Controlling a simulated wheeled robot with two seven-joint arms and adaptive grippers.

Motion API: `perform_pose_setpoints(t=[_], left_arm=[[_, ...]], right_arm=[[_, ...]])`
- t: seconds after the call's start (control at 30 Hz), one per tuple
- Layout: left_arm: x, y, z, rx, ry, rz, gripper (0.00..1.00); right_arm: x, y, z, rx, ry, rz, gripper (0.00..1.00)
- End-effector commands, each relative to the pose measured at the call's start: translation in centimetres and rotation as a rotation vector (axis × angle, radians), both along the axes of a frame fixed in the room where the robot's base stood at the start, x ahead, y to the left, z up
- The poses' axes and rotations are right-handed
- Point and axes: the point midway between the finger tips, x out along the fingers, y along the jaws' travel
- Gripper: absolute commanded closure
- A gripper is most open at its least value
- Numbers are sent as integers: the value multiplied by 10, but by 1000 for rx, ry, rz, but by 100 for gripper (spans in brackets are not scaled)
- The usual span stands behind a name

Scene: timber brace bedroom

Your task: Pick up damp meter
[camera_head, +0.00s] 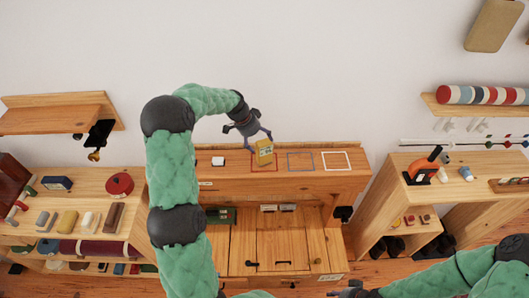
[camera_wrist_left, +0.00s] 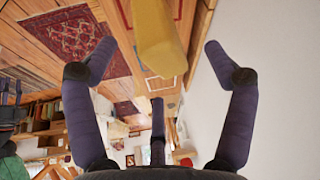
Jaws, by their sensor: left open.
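A yellow block-like device, which looks like the damp meter (camera_head: 264,152), stands on the top of the wooden cabinet (camera_head: 225,183), at a red outlined square. My left gripper (camera_head: 259,142) is just above it, with its fingers spread near the device's upper end. In the left wrist view, the yellow device (camera_wrist_left: 158,40) lies between and beyond the open fingers of my left gripper (camera_wrist_left: 158,52), with no clear contact on either side. My right gripper (camera_head: 352,289) shows only in part at the bottom edge, too small to read.
A blue outlined square (camera_head: 300,161) and a white outlined square (camera_head: 336,161) lie empty to the right on the cabinet top. A small white item (camera_head: 218,161) sits to the left. Shelves with tools and blocks flank both sides. The wall is close behind.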

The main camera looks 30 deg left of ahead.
Motion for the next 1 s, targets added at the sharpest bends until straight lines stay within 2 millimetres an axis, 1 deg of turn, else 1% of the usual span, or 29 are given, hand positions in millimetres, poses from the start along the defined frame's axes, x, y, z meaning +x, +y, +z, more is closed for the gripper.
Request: perform_pose_setpoints(t=[0.23,0.4,0.67,0.7,0.77,0.8,0.87,0.9,0.97,1.0], left_arm=[[11,-18,-24,-1,4,-2,16],[17,-21,-41,0,2,1,16],[18,-21,-44,0,0,1,16],[18,-21,-44,0,0,1,19],[18,-21,-44,0,0,1,35],[18,-21,-44,0,1,1,47],[18,-21,-44,0,1,1,64],[18,-21,-44,0,1,1,75],[18,-21,-44,0,2,1,77],[18,-21,-43,0,0,0,82]], right_arm=[[0,0,7,0,0,0,60],[0,0,8,0,0,0,60],[0,0,8,0,0,0,60],[0,0,8,0,0,0,60],[0,0,8,0,0,0,60],[0,0,8,0,0,0,60],[0,0,8,0,0,0,60],[0,0,8,0,0,0,60],[0,0,8,0,0,0,60],[0,0,8,0,0,0,60]])
